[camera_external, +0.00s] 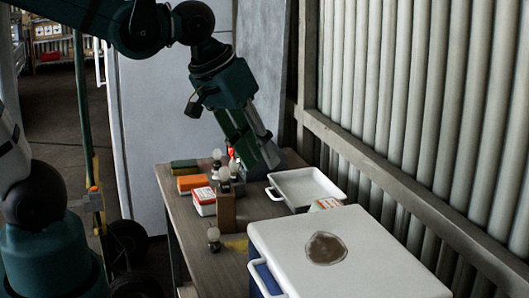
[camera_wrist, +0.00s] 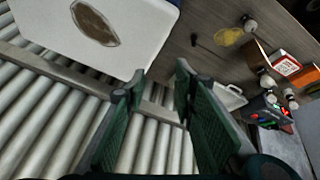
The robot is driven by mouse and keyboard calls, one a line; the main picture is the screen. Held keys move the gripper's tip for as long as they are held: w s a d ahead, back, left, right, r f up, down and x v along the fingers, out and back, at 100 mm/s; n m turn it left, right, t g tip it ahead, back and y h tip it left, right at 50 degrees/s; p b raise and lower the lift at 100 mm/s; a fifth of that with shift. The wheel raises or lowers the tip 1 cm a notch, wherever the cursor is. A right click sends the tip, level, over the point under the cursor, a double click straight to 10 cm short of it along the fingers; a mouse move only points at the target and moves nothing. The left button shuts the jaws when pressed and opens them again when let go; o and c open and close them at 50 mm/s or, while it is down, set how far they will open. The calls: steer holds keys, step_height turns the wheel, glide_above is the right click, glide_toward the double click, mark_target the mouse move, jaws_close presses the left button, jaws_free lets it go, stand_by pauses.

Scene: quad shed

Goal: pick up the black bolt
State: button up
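A small dark elongated object (camera_wrist: 195,40), which looks like the black bolt, lies on the bare wooden table in the wrist view. I cannot make it out in the external view. My gripper (camera_wrist: 158,82) is open and empty in the wrist view, its two green fingers apart over the corrugated wall. The dark object is above and right of the fingertips there, well clear of them. In the external view my gripper (camera_external: 258,155) hangs over the far end of the table, beside the white tray (camera_external: 318,202).
A white-lidded cooler (camera_external: 385,262) with a brown patch fills the table's near right. Several bulbs, an orange box (camera_external: 192,183), a red-white box (camera_external: 203,206) and a brown block (camera_external: 225,211) crowd the left. The corrugated wall (camera_external: 400,90) borders the right.

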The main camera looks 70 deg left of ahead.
steer(key=w+a+f+n+g+b, duration=0.1)
steer(key=w+a+f+n, duration=0.1)
steer(key=f, duration=0.5)
steer(key=w+a+f+n+g+b, duration=0.1)
steer(key=w+a+f+n+g, duration=0.1)
steer(key=f+n, duration=0.5)
steer(key=w+a+f+n+g+b, duration=0.1)
steer(key=w+a+f+n+g, duration=0.1)
steer(key=w+a+f+n, duration=0.2)
steer(key=shift+w+a+f, duration=0.1)
steer(key=shift+a+f, duration=0.25)
steer(key=shift+f, duration=0.35)
steer(key=shift+s+a+f, duration=0.1)
steer(key=shift+a+f, duration=0.3)
steer(key=shift+f, duration=0.25)
steer(key=shift+w+a+f, duration=0.1)
steer(key=shift+a+f, duration=0.25)
steer(key=shift+f, duration=0.35)
steer(key=shift+a+f+n, duration=0.25)
steer(key=shift+f+n, duration=0.25)
steer(key=shift+f, duration=0.2)
steer(key=shift+f+b, duration=0.35)
steer(key=shift+f, duration=0.9)
steer(key=shift+f+b, duration=0.6)
steer(key=shift+f, duration=2)
steer(key=shift+c, duration=0.3)
jaws_close()
